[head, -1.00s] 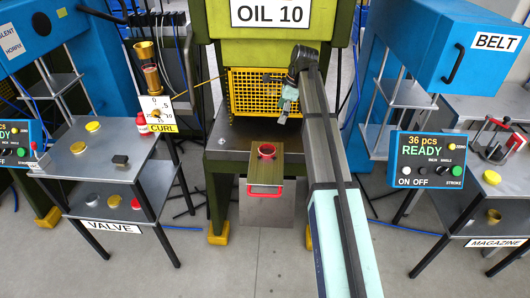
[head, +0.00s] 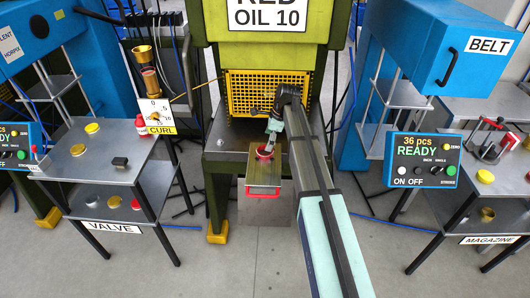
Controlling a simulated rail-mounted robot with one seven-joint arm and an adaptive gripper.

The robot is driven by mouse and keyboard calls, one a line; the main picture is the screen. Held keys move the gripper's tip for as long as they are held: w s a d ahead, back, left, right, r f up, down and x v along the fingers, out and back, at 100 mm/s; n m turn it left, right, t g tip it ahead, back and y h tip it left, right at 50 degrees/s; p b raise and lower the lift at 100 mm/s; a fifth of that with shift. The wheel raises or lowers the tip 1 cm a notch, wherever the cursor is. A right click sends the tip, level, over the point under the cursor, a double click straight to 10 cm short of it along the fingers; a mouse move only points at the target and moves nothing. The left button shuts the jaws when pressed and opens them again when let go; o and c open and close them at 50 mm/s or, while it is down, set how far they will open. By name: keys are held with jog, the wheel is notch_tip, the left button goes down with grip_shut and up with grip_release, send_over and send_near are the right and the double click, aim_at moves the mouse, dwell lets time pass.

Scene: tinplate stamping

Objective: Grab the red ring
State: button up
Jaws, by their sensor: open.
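The red ring (head: 265,151) sits on a metal plate (head: 264,178) with a red handle, in front of the green press. My gripper (head: 269,145) is just above the ring's upper right side, pointing down and tilted. Its fingers are small in the head view. They are open and nothing shows held between them. I cannot tell whether a fingertip touches the ring or reaches inside it.
A yellow mesh guard (head: 264,94) stands behind the gripper. The left table (head: 112,170) carries gold lids and a black block. The right table has a control box (head: 425,160). A dial sign (head: 156,112) stands at the left.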

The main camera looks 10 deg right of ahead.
aim_at(263, 147)
jog(key=shift+p+x, duration=0.75)
jog(key=shift+x, duration=1.6)
jog(key=shift+s+d, duration=0.15)
jog(key=shift+s, duration=0.05)
jog(key=c, duration=0.8)
